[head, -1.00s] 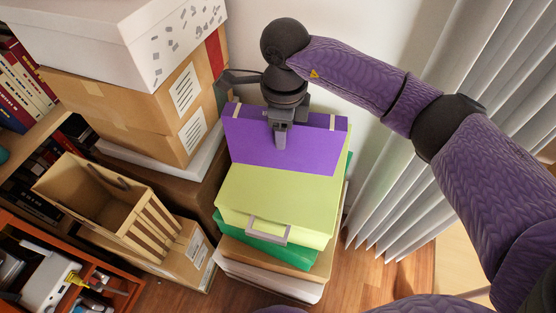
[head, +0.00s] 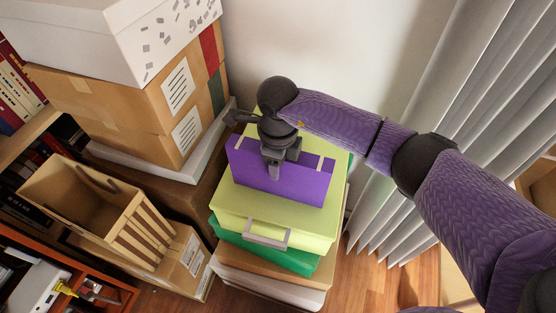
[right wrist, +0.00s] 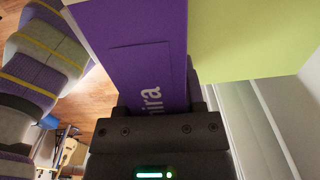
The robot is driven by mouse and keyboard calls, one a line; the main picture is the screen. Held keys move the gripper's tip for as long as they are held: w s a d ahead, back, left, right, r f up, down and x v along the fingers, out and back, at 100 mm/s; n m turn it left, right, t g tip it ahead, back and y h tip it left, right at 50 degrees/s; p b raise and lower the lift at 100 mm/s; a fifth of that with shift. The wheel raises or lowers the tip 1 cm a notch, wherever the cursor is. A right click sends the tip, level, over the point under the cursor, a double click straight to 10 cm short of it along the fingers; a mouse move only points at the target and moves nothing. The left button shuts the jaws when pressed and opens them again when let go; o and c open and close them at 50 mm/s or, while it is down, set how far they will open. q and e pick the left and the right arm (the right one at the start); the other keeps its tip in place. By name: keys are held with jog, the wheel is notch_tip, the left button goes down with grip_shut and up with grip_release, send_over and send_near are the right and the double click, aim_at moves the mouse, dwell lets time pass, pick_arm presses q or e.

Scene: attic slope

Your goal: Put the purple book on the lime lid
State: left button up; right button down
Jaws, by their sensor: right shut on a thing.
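The purple book (head: 300,184) is in my right gripper (head: 275,170), which is shut on it from above. In the head view the book stands over the lime lid (head: 268,222), the top of a lime box with a grey handle. Bare lime shows in front of the book and behind it. Whether the book touches the lid I cannot tell. In the right wrist view the purple book (right wrist: 140,50) fills the upper middle with pale lettering, and the lime surface (right wrist: 245,40) lies to its right. My left gripper is not in view.
The lime box sits on a green box (head: 265,252), a brown box and a white one. Stacked cartons (head: 130,115) and a white box (head: 100,40) rise at left, with a striped open bin (head: 100,210) before them. White blinds (head: 440,110) hang at right.

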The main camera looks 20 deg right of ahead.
jog(key=shift+c, duration=1.1)
grip_release()
notch_tip(320, 180, up, 12)
jog(key=p, duration=0.4)
jog(key=shift+r, duration=0.15)
